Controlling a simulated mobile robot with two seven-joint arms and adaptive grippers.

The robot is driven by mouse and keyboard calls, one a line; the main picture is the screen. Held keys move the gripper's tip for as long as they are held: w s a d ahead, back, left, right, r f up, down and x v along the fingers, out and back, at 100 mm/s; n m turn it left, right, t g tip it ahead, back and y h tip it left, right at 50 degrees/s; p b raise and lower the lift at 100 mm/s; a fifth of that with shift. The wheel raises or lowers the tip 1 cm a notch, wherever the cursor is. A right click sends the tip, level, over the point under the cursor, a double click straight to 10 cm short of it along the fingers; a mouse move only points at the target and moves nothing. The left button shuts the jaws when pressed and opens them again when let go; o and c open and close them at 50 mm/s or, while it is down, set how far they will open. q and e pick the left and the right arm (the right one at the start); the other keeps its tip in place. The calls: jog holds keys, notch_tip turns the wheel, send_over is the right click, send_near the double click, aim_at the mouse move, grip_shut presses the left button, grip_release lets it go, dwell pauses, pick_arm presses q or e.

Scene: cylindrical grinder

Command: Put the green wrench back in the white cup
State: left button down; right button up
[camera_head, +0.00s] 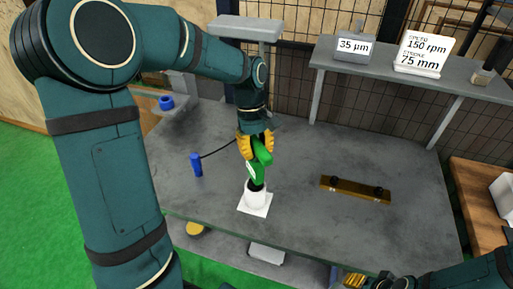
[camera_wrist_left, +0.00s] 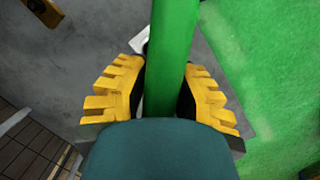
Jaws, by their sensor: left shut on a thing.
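The green wrench (camera_head: 257,172) is held roughly upright in my left gripper (camera_head: 256,146), whose yellow fingers are shut on it. In the left wrist view the wrench (camera_wrist_left: 173,50) runs between the two yellow finger pads (camera_wrist_left: 160,95). The white cup (camera_head: 255,198) stands on a white square base on the grey table, right below the wrench. The wrench's lower end overlaps the cup's dark mouth in the head view; I cannot tell whether it is inside. My right gripper (camera_head: 354,280) shows only partly at the bottom edge, and its opening is unclear.
A blue cylinder (camera_head: 196,164) with a dark cord stands left of the cup on the grey table (camera_head: 310,160). A brown bar (camera_head: 355,189) with dark knobs lies to the right. A raised shelf at the back carries displays reading 35 µm (camera_head: 354,48) and 150 rpm, 75 mm (camera_head: 424,54).

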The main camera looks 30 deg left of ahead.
pick_arm(q)
jog(key=shift+f+b, duration=0.7)
jog(key=shift+f, duration=0.55)
jog(key=c, duration=0.8)
grip_release()
jog(key=shift+r, duration=0.1)
jog(key=v, duration=1.2)
